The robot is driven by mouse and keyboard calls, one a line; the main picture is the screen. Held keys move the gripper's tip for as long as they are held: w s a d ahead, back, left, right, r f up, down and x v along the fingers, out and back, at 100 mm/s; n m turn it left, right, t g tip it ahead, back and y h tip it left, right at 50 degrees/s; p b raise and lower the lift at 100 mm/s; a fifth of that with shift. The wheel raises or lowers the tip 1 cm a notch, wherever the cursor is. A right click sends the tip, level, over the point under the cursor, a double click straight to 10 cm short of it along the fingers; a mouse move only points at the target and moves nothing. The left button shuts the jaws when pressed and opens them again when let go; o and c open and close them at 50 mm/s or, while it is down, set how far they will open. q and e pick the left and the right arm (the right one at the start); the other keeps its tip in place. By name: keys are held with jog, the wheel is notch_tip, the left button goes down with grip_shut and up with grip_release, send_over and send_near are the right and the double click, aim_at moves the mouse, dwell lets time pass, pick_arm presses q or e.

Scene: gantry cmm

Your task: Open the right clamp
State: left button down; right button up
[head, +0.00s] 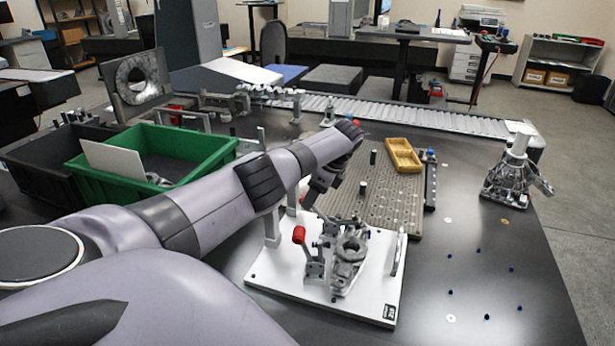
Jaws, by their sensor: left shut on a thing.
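The white fixture plate (375,290) lies on the dark table and bears a grey metal casting (348,262). A clamp with a red handle (299,235) stands upright at the casting's left. My left gripper (312,200) is above the back of the fixture, its jaws pointing down. It is shut on what seems to be the handle of the right clamp, whose metal parts (335,228) show just below it. My arm and gripper hide most of that handle, so I cannot tell the clamp's exact position. My right gripper is not in view.
Behind the fixture is a perforated plate (405,215) with pegs and a yellow tray (403,155). A green bin (195,180) stands left beyond my arm. Another metal part (512,175) stands at the right. A roller conveyor (430,117) runs behind. The front right table is mostly clear.

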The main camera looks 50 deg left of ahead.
aim_at(317, 209)
pick_arm(q)
jog(key=shift+w+d+r, duration=0.2)
jog(key=shift+w+d, duration=0.2)
jog(key=shift+d, duration=0.4)
jog(key=shift+w+d+r, duration=0.15)
jog(key=shift+w+d, duration=0.25)
jog(key=shift+d, duration=0.35)
jog(key=shift+w+d, duration=0.1)
jog(key=shift+d, duration=0.2)
jog(key=shift+w+d+f, duration=0.1)
jog(key=shift+d, duration=0.25)
jog(key=c, duration=0.6)
grip_release()
jog(key=shift+f, duration=0.1)
jog(key=shift+o, duration=0.2)
jog(key=shift+w+a, duration=0.1)
jog(key=shift+r, duration=0.35)
jog(key=v, duration=0.6)
jog(key=shift+d+r, duration=0.25)
jog(key=shift+r, duration=0.05)
